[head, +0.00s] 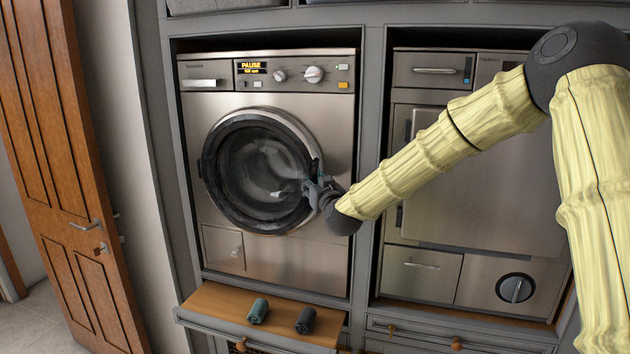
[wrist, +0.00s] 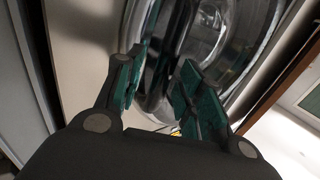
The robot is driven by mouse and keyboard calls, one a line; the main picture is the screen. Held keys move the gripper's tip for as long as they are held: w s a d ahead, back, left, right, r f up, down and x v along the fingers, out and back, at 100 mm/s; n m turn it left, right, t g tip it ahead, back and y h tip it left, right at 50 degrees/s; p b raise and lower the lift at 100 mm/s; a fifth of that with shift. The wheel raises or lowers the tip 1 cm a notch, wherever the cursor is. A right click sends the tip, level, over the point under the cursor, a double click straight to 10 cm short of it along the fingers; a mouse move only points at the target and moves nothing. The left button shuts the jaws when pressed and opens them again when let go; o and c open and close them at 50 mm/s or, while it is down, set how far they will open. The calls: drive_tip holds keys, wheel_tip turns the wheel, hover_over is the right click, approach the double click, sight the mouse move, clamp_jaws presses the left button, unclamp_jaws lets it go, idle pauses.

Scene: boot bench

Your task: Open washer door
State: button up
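The washer (head: 330,250) is a steel front-loader in the left bay of the grey cabinet, its display reading PAUSE. Its round door (head: 255,172) has a dark rim and a glass window, and looks closed. My gripper (head: 314,186) is at the right edge of the door, hiding part of the rim there. In the wrist view my gripper (wrist: 160,82) has its two green-padded fingers apart, with the door's shiny rim (wrist: 158,60) showing behind and between them. Nothing is clearly held. Whether a finger touches the door handle is hidden.
A second steel appliance (head: 500,190) stands to the right, behind my arm. A wooden room door (head: 60,150) is at the left.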

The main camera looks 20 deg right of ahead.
drive_tip(key=shift+w, duration=0.3)
clamp_jaws()
